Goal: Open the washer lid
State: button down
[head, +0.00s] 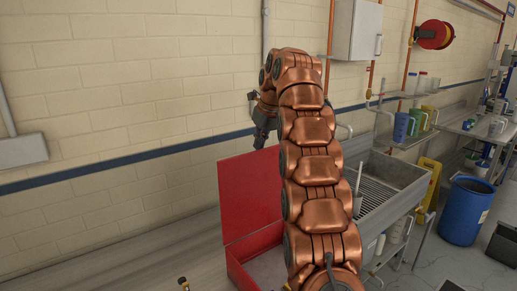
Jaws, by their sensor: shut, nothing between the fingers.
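The washer (235,277) is a red box at the bottom centre of the head view, partly hidden behind my copper arm. Its red lid (245,195) stands raised at the back left of the box, showing its flat inner face, so the box is open and its pale inside shows. My gripper (262,138) is a small dark shape at the lid's upper right corner, in front of the wall. It is shut and holds nothing. I cannot tell whether it touches the lid.
A steel sink (397,180) stands right of the washer. Bottles and jugs (402,125) sit on a shelf beyond it. A blue barrel (464,210) stands on the floor at right. A grey cabinet (355,30) hangs on the wall. The grey bench (150,250) left of the washer is mostly clear.

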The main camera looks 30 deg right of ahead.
jog(key=shift+s+r, duration=0.65)
jog(key=shift+r, duration=0.15)
jog(key=shift+s, duration=0.1)
jog(key=s, duration=1.1)
jog(key=shift+d, duration=0.45)
jog(key=shift+s+a+f, duration=0.1)
